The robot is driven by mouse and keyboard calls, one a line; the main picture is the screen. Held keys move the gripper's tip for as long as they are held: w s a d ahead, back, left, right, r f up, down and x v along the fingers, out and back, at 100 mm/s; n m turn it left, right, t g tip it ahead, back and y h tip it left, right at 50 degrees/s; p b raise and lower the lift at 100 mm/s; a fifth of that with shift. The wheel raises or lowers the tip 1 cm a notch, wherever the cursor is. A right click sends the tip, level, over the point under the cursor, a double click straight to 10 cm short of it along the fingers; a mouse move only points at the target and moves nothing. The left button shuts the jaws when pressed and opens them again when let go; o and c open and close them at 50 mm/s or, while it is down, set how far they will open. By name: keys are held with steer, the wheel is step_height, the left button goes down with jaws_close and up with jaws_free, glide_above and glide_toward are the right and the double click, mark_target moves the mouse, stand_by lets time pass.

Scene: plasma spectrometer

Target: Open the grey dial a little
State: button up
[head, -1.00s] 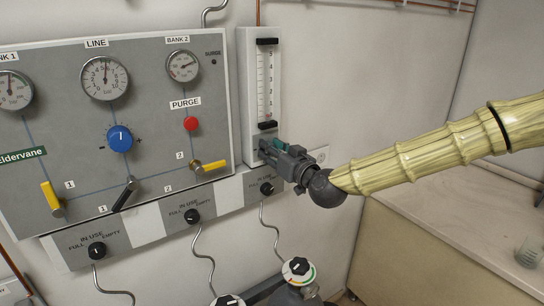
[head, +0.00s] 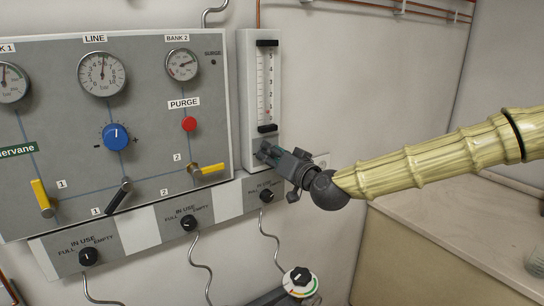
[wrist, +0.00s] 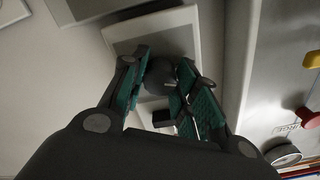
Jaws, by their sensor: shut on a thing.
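The grey dial (wrist: 162,76) is a dark grey round knob low on the front of the tube flow meter (head: 247,100). In the wrist view it sits between my gripper's green-padded fingers. My gripper (wrist: 163,85) is shut on it, with a finger on each side. In the head view my gripper (head: 267,152) is at the foot of the flow meter and hides the dial. The dial's marks, if any, cannot be made out.
Left of the flow meter is a grey panel (head: 60,120) with gauges, a blue knob (head: 116,137), a red PURGE button (head: 189,124) and yellow-handled valves. IN USE switches (head: 189,223) sit below. A counter (head: 430,225) stands at the right.

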steer(key=shift+f, duration=0.1)
steer(key=o, duration=1)
steer(key=shift+d, duration=0.1)
steer(key=shift+o, duration=0.2)
steer(key=v, duration=1.2)
